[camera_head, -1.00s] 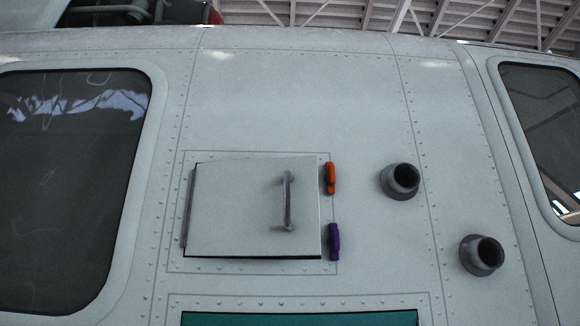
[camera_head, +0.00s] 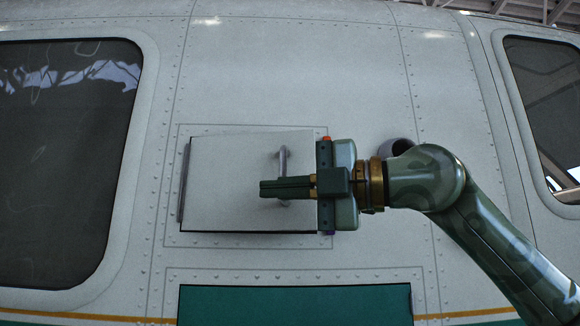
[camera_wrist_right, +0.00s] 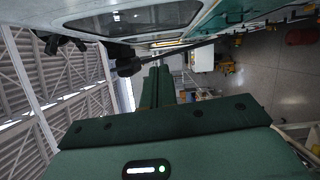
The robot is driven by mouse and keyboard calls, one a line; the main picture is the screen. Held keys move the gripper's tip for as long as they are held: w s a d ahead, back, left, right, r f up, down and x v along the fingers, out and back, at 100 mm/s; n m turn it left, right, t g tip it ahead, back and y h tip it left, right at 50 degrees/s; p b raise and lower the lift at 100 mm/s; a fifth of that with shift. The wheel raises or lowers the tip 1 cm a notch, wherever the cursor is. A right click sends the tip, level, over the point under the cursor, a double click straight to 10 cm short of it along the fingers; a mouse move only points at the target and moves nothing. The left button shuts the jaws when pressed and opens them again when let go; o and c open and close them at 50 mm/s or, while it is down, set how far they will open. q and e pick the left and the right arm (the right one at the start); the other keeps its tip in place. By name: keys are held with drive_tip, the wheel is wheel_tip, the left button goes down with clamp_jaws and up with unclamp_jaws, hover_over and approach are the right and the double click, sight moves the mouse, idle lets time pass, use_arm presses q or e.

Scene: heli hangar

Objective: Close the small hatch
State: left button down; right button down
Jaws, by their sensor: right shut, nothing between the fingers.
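The small hatch (camera_head: 230,165) is a square white panel on the white fuselage, with a hinge strip (camera_head: 185,180) along its left edge. A dark line runs along its lower edge; I cannot tell exactly how far it stands from its frame. Its upright grey handle (camera_head: 283,158) is near the right side. My right gripper (camera_head: 264,188) is shut and empty, in front of the hatch and pointing left across the handle's lower part. I cannot tell whether it touches. Its shut fingers show in the right wrist view (camera_wrist_right: 158,85). An orange latch (camera_head: 326,139) is mostly hidden behind my gripper. My left gripper is out of view.
A dark round port (camera_head: 397,147) is partly hidden behind my right arm. Windows lie left (camera_head: 65,170) and right (camera_head: 545,100). A teal panel (camera_head: 295,305) is below the hatch. The fuselage above the hatch is clear.

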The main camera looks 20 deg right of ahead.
drive_tip(key=s+d+r+m+t+h, duration=0.3)
drive_tip(key=s+d+r+m+h, duration=0.1)
drive_tip(key=d+r, duration=0.25)
drive_tip(key=w+p, duration=0.2)
drive_tip(key=w, duration=0.2)
drive_tip(key=w+a+p, duration=0.1)
drive_tip(key=w+p, duration=0.1)
drive_tip(key=w, duration=0.1)
drive_tip(key=w+a+p, duration=0.1)
drive_tip(key=w+p, duration=0.1)
drive_tip(key=w, duration=0.2)
drive_tip(key=shift+w+a+f, duration=0.2)
drive_tip(key=shift+w+f, duration=0.1)
drive_tip(key=shift+f, duration=0.05)
drive_tip(key=shift+w, duration=0.1)
